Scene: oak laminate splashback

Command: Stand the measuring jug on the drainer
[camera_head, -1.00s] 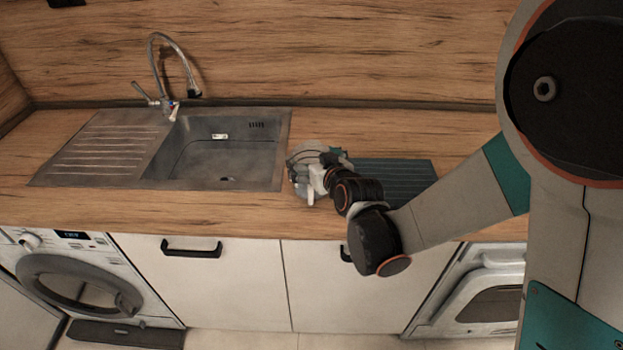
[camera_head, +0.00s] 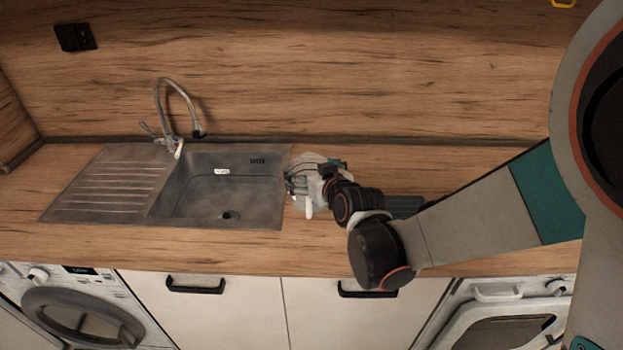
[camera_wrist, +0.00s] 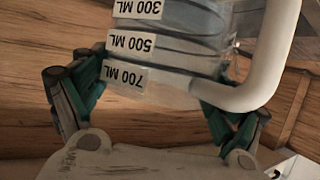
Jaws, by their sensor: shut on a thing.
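The measuring jug (camera_wrist: 165,45) is clear, with white labels reading 300, 500 and 700 ML and a white handle (camera_wrist: 270,70). The labels are upside down in the wrist view. My gripper (camera_wrist: 155,95) is shut on the jug, with a green-and-dark finger on each side. In the head view my gripper (camera_head: 322,190) and the jug (camera_head: 299,184) are small, at the right rim of the sink. I cannot tell the jug's tilt or height there. The ribbed drainer (camera_head: 103,187) is the bare left part of the steel sink unit.
The sink bowl (camera_head: 215,195) lies between the ribbed part and my gripper, with a tap (camera_head: 172,130) behind it. A dark green ridged mat (camera_head: 405,205) lies on the worktop, mostly hidden behind my arm. The worktop's front strip (camera_head: 200,250) is clear.

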